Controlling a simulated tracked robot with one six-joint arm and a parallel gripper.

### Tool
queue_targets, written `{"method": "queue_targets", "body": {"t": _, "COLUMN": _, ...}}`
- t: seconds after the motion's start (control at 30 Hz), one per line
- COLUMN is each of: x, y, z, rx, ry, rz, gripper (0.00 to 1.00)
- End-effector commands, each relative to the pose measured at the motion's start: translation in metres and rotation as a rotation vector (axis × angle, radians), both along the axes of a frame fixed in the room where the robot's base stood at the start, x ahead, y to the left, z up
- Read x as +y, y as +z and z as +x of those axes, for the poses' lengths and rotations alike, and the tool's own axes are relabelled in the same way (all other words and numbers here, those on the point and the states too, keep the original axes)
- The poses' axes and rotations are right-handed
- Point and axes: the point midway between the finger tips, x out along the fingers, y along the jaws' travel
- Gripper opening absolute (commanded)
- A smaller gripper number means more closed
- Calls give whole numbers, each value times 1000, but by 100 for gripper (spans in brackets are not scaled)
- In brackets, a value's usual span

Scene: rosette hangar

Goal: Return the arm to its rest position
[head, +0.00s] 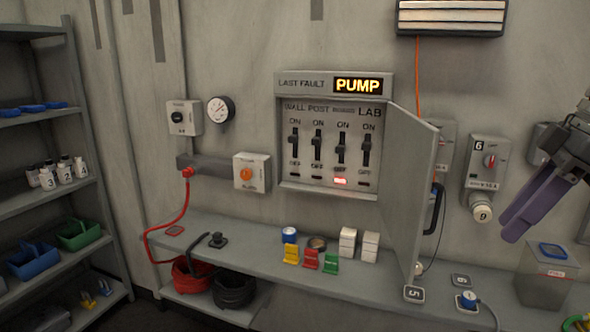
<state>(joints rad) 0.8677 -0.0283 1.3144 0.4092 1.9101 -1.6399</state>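My gripper (512,226) is at the right edge, raised in front of the wall, with its purple fingers pointing down and left. The fingers lie close together from this angle, and I cannot tell if a gap is between them. I see nothing held in them. The rest of my arm is cut off by the right edge. Below the fingers, apart from them, stands a grey bin (546,282) with a blue-rimmed top.
The open door (412,190) of the breaker panel (332,189) juts out left of my gripper. A socket with switch (488,162) is on the wall close by. A bench (340,275) with small items runs below. Shelves (45,120) stand far left.

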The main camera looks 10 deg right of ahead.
Motion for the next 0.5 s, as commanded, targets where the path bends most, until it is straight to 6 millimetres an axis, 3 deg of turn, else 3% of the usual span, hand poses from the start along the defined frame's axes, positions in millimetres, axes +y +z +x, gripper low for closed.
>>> {"method": "queue_targets", "body": {"t": 0.5, "x": -15, "y": -3, "z": 9, "rx": 20, "ry": -209, "rz": 6, "gripper": 28}}
